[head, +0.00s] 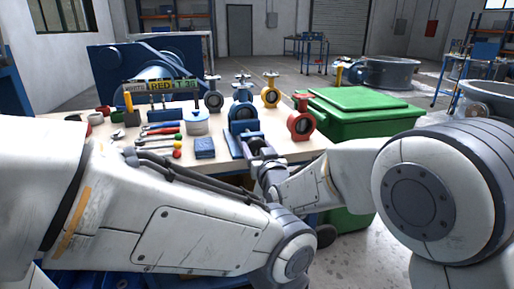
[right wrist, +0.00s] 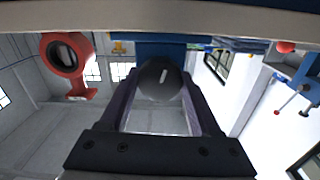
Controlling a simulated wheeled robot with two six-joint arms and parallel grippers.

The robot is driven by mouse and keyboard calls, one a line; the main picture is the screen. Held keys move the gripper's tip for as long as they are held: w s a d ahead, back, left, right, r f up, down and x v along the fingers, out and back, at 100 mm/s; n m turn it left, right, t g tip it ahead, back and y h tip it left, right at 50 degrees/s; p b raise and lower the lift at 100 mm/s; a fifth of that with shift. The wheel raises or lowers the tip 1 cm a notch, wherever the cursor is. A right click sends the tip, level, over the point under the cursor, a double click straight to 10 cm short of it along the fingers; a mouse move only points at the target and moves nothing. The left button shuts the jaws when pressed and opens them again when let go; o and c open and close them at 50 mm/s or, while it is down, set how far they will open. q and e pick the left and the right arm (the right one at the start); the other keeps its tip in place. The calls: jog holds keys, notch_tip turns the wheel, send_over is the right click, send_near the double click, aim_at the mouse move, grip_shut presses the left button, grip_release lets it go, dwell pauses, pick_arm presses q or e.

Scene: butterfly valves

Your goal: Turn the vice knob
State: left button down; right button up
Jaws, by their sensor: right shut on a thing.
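The blue vice (head: 235,144) stands at the front edge of the workbench, with a blue butterfly valve (head: 243,117) just behind or in it. My right gripper (head: 258,153) is at the vice's front, low by the bench edge. In the right wrist view, the dark round vice knob (right wrist: 160,78) with a pale slot mark sits between the two fingers of the same gripper, which is shut on it. The knob is hidden by the gripper in the head view. My left arm crosses the lower left of the head view, but its gripper is not seen.
A red valve (head: 301,123), a yellow valve (head: 270,96) and a grey valve (head: 213,100) stand on the workbench (head: 296,150). Hand tools and a blue box (head: 204,148) lie left of the vice. A green bin (head: 360,114) stands right of the bench.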

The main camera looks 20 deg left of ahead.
jog(key=n, duration=0.4)
jog(key=shift+n, duration=0.3)
jog(key=n+p, duration=0.1)
jog(key=n, duration=0.2)
jog(key=shift+n, duration=0.3)
jog(key=n+p, duration=0.1)
jog(key=n, duration=0.3)
jog(key=shift+n, duration=0.3)
jog(key=n+p, duration=0.1)
jog(key=n, duration=0.2)
jog(key=shift+n, duration=0.3)
jog(key=n+p, duration=0.1)
jog(key=n, duration=0.3)
jog(key=shift+f, duration=0.1)
jog(key=n+p, duration=0.1)
jog(key=n, duration=0.3)
jog(key=n+p, duration=0.1)
jog(key=n, duration=0.3)
jog(key=shift+f+n, duration=0.1)
jog(key=shift+n, duration=0.2)
jog(key=shift+f+n+p, duration=0.1)
jog(key=shift+n+p, duration=0.5)
jog(key=shift+n, duration=1.4)
